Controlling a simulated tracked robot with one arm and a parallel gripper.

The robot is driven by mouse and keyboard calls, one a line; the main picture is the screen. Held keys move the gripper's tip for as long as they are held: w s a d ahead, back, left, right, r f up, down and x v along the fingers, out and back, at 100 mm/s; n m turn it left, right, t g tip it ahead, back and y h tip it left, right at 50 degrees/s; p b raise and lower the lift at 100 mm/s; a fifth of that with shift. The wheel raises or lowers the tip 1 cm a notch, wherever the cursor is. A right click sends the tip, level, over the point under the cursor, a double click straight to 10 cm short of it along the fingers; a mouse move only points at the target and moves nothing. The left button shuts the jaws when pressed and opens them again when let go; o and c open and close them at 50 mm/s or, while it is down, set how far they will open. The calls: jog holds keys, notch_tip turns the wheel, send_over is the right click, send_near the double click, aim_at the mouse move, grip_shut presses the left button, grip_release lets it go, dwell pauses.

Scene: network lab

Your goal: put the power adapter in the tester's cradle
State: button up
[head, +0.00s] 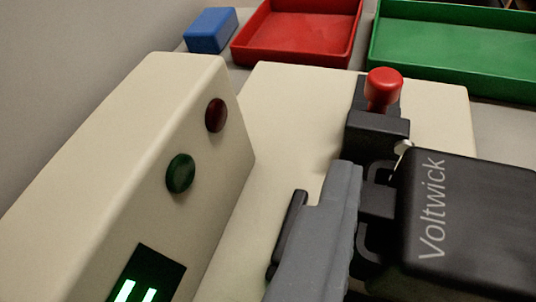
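The power adapter (468,220) is a black box marked "Voltwick". It is large at the right of the head view, over the right part of the tester, and cut off by the frame edge. A small metal piece shows at its far left corner. My gripper (375,205) shows as a grey and black finger against the adapter's left side. It appears shut on it; the other finger is hidden or out of frame. The tester (285,100) is beige. Its dark cradle hardware (378,133) with a red knob (383,88) stands just beyond the adapter. The cradle's seat is hidden.
The tester's raised panel (130,150) at left carries a dark red button (215,115), a green button (180,173) and a lit display (146,277). A blue block (210,30), red tray (240,50) and green tray (450,75) stand behind.

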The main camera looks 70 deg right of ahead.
aim_at(353, 272)
jog(key=shift+w+d+f, duration=0.1)
jog(key=shift+w+d, duration=0.85)
jog(key=shift+w, duration=0.05)
jog(key=shift+f+b, duration=0.55)
jog(key=shift+f, duration=1.25)
jog(key=shift+r, duration=0.1)
jog(key=o, duration=1.1)
jog(key=shift+c, duration=0.2)
jog(key=shift+w+a+r, duration=0.1)
jog(key=shift+a, duration=0.25)
jog(key=p+v, duration=0.2)
jog(key=v, duration=0.9)
jog(key=shift+a+r, duration=0.1)
jog(key=shift+a, duration=0.05)
